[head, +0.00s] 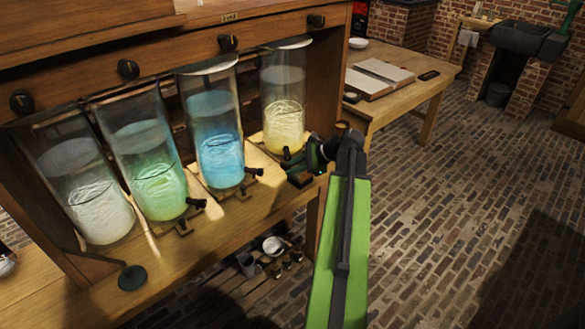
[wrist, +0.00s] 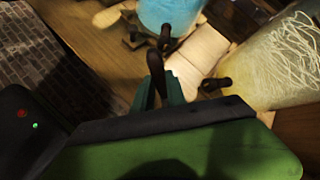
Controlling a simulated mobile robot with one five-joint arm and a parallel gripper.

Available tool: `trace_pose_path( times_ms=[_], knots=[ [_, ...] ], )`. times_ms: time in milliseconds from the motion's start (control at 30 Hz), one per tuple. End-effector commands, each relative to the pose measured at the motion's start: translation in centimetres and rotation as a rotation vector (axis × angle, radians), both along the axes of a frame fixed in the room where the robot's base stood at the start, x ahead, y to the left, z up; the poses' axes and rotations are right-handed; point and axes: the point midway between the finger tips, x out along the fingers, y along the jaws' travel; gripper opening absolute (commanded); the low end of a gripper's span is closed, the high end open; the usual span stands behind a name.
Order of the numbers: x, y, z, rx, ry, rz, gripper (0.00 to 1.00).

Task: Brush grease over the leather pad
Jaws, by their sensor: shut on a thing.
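My gripper (head: 302,174) is over the right part of the bench, in front of the yellow jar. In the wrist view its green fingers (wrist: 160,92) are shut on a thin dark brown thing (wrist: 155,66), like a handle. I cannot tell whether it is the brush; no bristles show. I cannot make out the leather pad or the grease for certain in either view.
Glass jars of white, green, blue (head: 220,150) and yellow (head: 284,115) liquid stand on the wooden bench, with dark taps at their front. A dark green disc (head: 132,277) is at the bench's left front. A table (head: 425,88) with an open book stands behind.

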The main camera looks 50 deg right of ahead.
Motion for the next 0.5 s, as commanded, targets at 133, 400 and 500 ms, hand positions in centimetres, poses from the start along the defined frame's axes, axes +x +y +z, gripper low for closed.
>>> trace_pose_path(
  times_ms=[133,400,500],
  knots=[
    [0.0,-0.2,0.0,0.000,0.000,0.000,0.00],
    [0.0,-2.8,0.2,-0.001,0.000,0.001,0.00],
    [-0.1,-3.6,0.2,-0.001,0.000,0.001,0.00]
  ],
)
